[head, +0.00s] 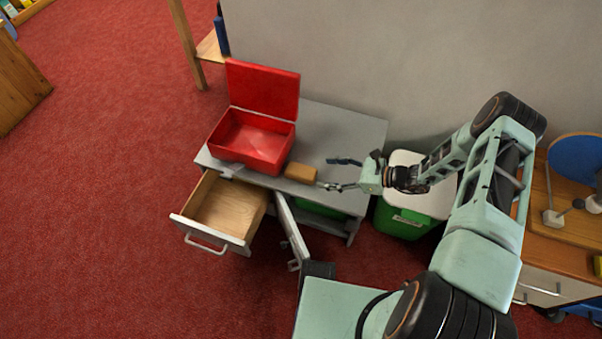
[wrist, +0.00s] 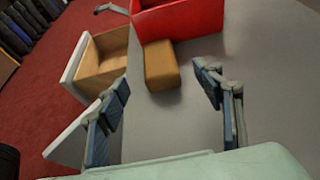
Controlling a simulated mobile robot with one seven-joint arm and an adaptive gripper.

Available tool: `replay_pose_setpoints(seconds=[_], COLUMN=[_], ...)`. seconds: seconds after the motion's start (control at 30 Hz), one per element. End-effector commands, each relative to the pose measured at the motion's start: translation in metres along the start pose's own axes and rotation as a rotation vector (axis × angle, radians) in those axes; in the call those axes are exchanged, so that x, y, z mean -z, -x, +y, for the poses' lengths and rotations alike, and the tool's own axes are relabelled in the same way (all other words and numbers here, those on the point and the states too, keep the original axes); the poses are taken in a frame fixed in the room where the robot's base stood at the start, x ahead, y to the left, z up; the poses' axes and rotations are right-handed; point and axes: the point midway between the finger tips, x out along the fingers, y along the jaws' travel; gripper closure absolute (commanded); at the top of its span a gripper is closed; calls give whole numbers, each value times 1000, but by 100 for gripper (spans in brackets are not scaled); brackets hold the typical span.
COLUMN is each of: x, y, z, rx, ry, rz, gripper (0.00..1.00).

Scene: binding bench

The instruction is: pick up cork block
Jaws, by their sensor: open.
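The cork block (head: 300,172) is a small brown-orange block lying on the grey bench top (head: 345,132), close to its front edge and just right of the red box. My gripper (head: 342,174) is open and empty, to the right of the block in the head view, with its fingers pointing toward it. In the wrist view the block (wrist: 161,65) lies beyond the fingertips of my gripper (wrist: 163,90), between their lines and nearer the left finger. The fingers do not appear to touch it.
An open red box (head: 252,140) with its lid raised stands left of the block. Below the bench top, a wooden drawer (head: 228,207) is pulled out and a grey door (head: 291,232) stands open. A green bin with a white top (head: 408,216) stands right of the bench. A wall rises behind.

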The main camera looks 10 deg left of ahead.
Motion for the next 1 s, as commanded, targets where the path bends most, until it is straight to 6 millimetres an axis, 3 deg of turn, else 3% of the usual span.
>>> replay_pose_setpoints(seconds=[0.2, 0.47, 0.73, 1.0], x=[2, 4, 8, 7], y=[-35, -58, -96, -102], z=[1, 1, 3, 2], rx=[-4, -3, -4, -2], ry=[2, 0, 3, 1], rz=[1, 3, 3, 4], gripper=[39, 39, 39, 39])
